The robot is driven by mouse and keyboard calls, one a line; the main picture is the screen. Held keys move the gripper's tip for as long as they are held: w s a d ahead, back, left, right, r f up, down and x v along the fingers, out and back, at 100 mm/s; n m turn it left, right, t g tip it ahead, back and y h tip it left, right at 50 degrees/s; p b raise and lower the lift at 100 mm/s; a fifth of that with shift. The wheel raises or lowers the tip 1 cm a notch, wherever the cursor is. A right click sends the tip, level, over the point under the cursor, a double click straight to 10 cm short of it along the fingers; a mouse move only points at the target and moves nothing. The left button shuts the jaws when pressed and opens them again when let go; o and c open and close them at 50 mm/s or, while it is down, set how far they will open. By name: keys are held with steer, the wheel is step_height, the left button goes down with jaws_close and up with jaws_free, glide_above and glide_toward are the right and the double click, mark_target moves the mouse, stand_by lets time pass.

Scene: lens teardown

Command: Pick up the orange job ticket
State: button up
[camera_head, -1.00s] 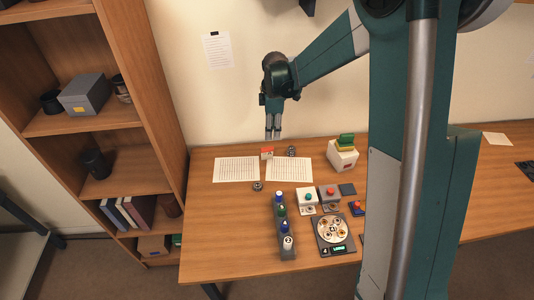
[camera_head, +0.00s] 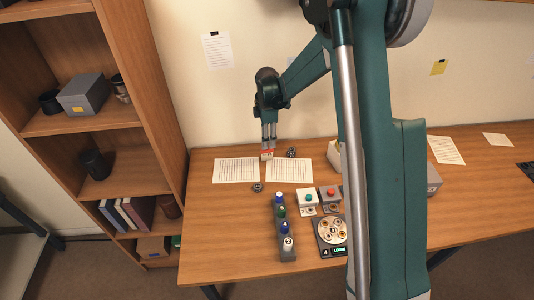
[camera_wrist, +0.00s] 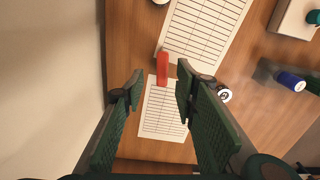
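The orange job ticket (camera_head: 267,156) is a small upright card with a red-orange top and a pale front. It stands on the wooden table near the wall, between two printed sheets. In the wrist view the ticket (camera_wrist: 162,68) shows from above as a narrow red-orange strip. My gripper (camera_head: 269,146) is just above it, pointing down, and partly covers its top in the head view. In the wrist view my gripper (camera_wrist: 157,88) is open, with the ticket lying in line with the gap between its fingers. I cannot tell whether the fingertips reach down beside it.
Printed sheets lie left (camera_head: 236,171) and right (camera_head: 289,171) of the ticket. Small dark rings sit nearby, one behind (camera_head: 292,152) and one in front (camera_head: 258,187). A bottle rack (camera_head: 286,243) and a round parts tray (camera_head: 333,231) stand nearer the front.

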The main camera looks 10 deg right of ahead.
mark_target(267, 152)
steer(key=shift+f, duration=1.2)
steer(key=shift+f, duration=0.15)
steer(key=shift+s+f, duration=0.2)
steer(key=shift+f, duration=2.25)
steer(key=shift+c, duration=0.2)
steer(key=c, duration=0.9)
